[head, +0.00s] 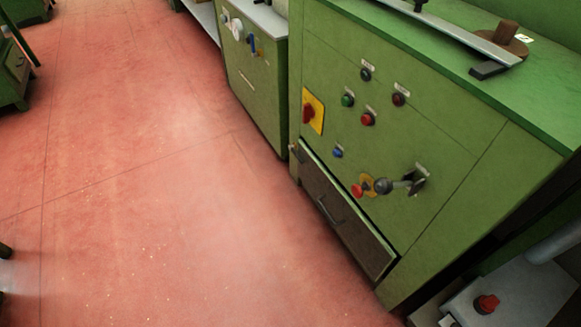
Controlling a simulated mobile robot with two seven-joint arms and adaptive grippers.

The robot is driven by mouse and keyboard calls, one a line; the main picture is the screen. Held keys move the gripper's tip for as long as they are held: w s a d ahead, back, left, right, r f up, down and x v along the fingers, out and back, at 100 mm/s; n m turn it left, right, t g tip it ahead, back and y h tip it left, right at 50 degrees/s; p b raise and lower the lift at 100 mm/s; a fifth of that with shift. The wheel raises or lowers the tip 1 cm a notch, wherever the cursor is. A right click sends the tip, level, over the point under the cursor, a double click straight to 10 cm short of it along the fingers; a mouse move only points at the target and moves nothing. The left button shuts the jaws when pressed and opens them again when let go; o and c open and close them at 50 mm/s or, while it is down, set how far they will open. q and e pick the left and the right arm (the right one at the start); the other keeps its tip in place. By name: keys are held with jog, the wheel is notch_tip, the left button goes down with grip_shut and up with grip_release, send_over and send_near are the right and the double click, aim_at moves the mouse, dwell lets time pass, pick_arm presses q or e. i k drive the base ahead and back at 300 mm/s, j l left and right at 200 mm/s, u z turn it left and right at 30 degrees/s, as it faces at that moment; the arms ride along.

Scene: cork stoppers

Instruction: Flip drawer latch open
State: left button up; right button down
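A dark brown drawer (350,225) sits low in the front of the green machine cabinet (450,130). Its thin dark handle (330,211) runs along the front. The drawer looks shut or nearly so. A small brownish piece (297,153) sits at the drawer's upper left corner; it may be the latch, but it is too small to tell its position. Neither of my grippers can be made out in the head view.
A yellow-plated red switch (309,113) is higher left. A second green cabinet (255,85) stands behind. The red floor (150,200) to the left is clear.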

aim_at(292, 147)
jog(key=i+j+z, duration=0.1)
jog(key=j, duration=0.4)
jog(key=i+j+z, duration=0.15)
jog(key=i+j, duration=0.15)
jog(key=j, duration=0.2)
jog(key=i+j+z, duration=0.1)
jog(key=j, duration=0.45)
jog(key=i+j+z, duration=0.15)
jog(key=j, duration=0.4)
jog(key=i+j+z, duration=0.1)
jog(key=j, duration=0.45)
jog(key=i+j+z, duration=0.1)
jog(key=j, duration=0.45)
jog(key=i+j+z, duration=0.15)
jog(key=j, duration=0.45)
